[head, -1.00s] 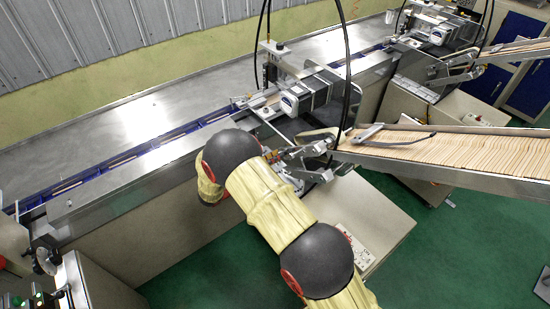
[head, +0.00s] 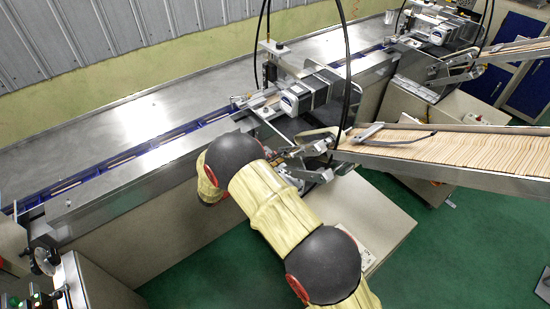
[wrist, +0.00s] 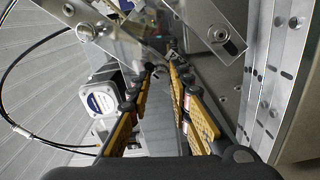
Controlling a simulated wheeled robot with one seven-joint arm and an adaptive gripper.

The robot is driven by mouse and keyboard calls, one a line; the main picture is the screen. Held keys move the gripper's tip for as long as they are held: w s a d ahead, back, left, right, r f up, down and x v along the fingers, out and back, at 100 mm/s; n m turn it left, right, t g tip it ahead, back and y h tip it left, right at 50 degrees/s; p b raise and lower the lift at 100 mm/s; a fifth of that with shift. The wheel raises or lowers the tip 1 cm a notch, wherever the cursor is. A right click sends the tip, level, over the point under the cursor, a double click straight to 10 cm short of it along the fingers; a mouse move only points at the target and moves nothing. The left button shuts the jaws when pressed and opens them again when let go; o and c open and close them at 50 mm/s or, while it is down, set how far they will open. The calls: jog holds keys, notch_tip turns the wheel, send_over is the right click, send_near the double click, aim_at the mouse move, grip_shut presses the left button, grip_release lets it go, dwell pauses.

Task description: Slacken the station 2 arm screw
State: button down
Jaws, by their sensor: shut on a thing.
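My gripper (wrist: 161,82) shows in the wrist view as two dark fingers with yellow pads, drawn in toward a small dark part between their tips. That part sits where the station's arm screw (wrist: 159,71) would be; its shape is too small to make out. In the head view my gripper (head: 275,156) is mostly hidden behind my own dark wrist joint. It is at the metal arm bracket (head: 312,150) of the nearer wrapping station, at the low end of the stick chute. The bracket's plates (wrist: 130,35) fill the top of the wrist view.
The stick-filled chute (head: 440,155) slopes down from the right to the station. A boxy motor with a white-blue label (head: 300,97) stands behind the bracket, under looping black cables (head: 347,75). A second station (head: 435,30) is at the back right. Green floor (head: 430,240) is open in front.

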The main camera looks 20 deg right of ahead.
jog(key=n+p, duration=0.6)
jog(key=n, duration=1.5)
jog(key=shift+f+p, duration=0.1)
jog(key=shift+p, duration=0.25)
jog(key=shift+n, duration=0.4)
jog(key=c, duration=1.6)
grip_release()
jog(key=shift+a, duration=0.1)
jog(key=v, duration=1.2)
